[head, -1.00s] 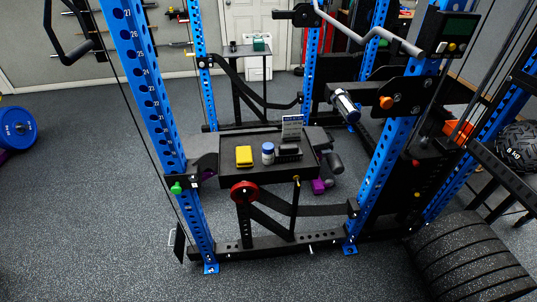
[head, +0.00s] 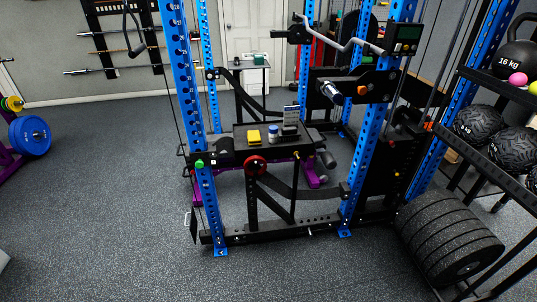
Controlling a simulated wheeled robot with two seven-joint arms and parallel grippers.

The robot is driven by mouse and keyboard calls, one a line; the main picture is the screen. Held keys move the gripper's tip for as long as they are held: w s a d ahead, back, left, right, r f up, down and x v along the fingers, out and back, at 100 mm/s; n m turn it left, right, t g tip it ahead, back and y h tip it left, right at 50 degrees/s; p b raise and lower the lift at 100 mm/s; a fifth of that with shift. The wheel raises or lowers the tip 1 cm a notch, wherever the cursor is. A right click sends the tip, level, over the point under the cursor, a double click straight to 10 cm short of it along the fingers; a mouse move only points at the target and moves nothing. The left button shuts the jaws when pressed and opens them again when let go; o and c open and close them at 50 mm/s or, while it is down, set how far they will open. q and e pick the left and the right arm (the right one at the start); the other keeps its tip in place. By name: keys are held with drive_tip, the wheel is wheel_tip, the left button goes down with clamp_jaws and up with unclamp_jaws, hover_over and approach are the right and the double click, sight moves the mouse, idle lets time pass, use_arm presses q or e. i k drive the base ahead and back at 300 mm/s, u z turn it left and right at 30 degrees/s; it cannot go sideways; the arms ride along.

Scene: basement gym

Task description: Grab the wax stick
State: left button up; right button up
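A small black tray or shelf (head: 264,149) sits inside the blue rack, near the middle of the head view. Neither of my grippers is in view, and the tray is some distance away across the floor.
The blue rack upright (head: 184,80) and its black base stand in front of the tray. Stacked black weights (head: 450,235) and a ball shelf (head: 505,105) are on the right. Blue plates (head: 30,136) are at far left. The speckled floor (head: 110,220) at left front is clear.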

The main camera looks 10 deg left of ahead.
sight(273, 130)
drive_tip(key=u, duration=0.2)
drive_tip(key=k, duration=0.15)
drive_tip(key=z, duration=1.45)
drive_tip(key=i, duration=1.45)
drive_tip(key=u, duration=0.7)
drive_tip(key=i, duration=0.55)
drive_tip(key=u, duration=0.5)
